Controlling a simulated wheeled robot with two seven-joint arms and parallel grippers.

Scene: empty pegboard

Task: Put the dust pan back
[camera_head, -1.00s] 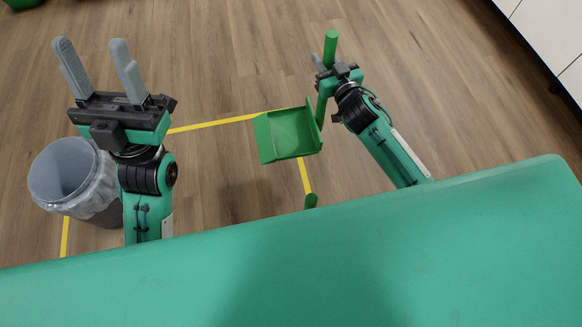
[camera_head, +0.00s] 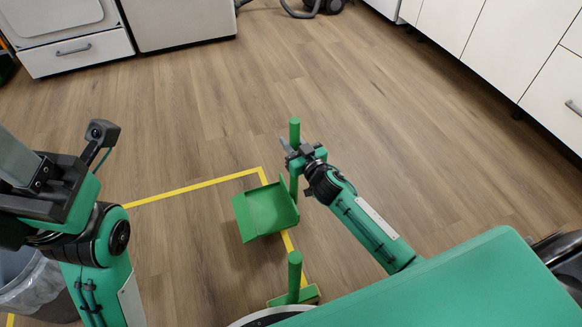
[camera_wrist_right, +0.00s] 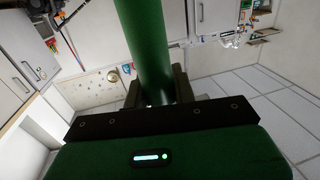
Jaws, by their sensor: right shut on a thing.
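The green dust pan (camera_head: 266,208) hangs in the air over the floor in the head view, its upright handle above its right side. My right gripper (camera_head: 293,154) is shut on that handle. The handle (camera_wrist_right: 147,45) also stands between the fingers in the right wrist view. My left gripper (camera_head: 15,165) is at the left edge of the head view, cut off by the frame, with a grey finger showing; its opening cannot be seen.
A green stick with a green base (camera_head: 295,272) stands near my front edge. A lined grey bin (camera_head: 30,285) is at lower left. Yellow tape (camera_head: 190,190) marks the floor. White cabinets (camera_head: 490,45) line the right; white appliances (camera_head: 180,20) stand at the back. Middle floor is clear.

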